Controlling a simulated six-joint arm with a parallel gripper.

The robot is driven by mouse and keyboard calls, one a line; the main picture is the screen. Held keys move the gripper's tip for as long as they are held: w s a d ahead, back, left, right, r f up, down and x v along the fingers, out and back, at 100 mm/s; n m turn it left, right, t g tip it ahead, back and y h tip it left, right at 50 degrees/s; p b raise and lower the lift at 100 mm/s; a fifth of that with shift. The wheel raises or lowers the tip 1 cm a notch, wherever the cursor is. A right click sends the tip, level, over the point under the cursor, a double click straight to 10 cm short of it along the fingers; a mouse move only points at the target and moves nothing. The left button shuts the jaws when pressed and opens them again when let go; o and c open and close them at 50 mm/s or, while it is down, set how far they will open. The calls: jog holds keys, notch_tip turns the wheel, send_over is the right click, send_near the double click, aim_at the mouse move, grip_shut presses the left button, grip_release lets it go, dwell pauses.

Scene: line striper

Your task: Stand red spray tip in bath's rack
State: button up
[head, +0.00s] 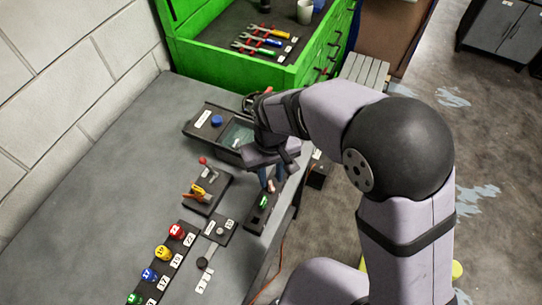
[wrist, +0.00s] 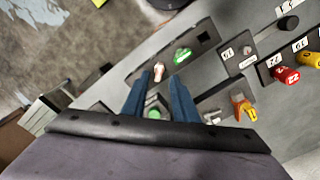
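A red spray tip (head: 175,230) labelled 22 stands at the far end of the row of numbered tips; it also shows at the right in the wrist view (wrist: 288,75). The bath (head: 236,137) is a dark tray with greenish liquid, partly hidden behind my gripper; I cannot make out its rack. My gripper (head: 269,181) is over the near side of the bench, beside the bath and above a dark strip (head: 257,214). In the wrist view its two blue fingers (wrist: 160,78) stand apart, with no tip visibly held between them.
The strip holds a green tip (wrist: 182,55) and a pale, brownish-ended piece (wrist: 156,66), with an empty square hole. A block with an orange-handled tool (head: 198,192) stands beside it. Yellow (head: 162,252), blue and green tips share the red tip's row. A green tool chest (head: 215,62) stands behind.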

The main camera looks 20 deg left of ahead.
aim_at(271, 185)
notch_tip(271, 185, up, 12)
jog(key=b, duration=0.2)
jog(key=shift+b, duration=0.35)
jog(key=w+d+f+m, duration=0.2)
jog(key=d+f, duration=0.1)
jog(key=d, duration=0.6)
jog(key=w+d+f+m, duration=0.2)
jog(key=d+m, duration=0.1)
jog(key=d, duration=0.7)
jog(key=s+d+f+m, duration=0.2)
jog(key=s+d+f, duration=0.1)
jog(key=d, duration=0.3)
jog(key=s+d+f+m, duration=0.2)
jog(key=s+d, duration=0.2)
jog(key=d, duration=0.3)
jog(key=shift+s+f, duration=0.15)
jog(key=shift+f, duration=0.25)
jog(key=shift+o, duration=0.2)
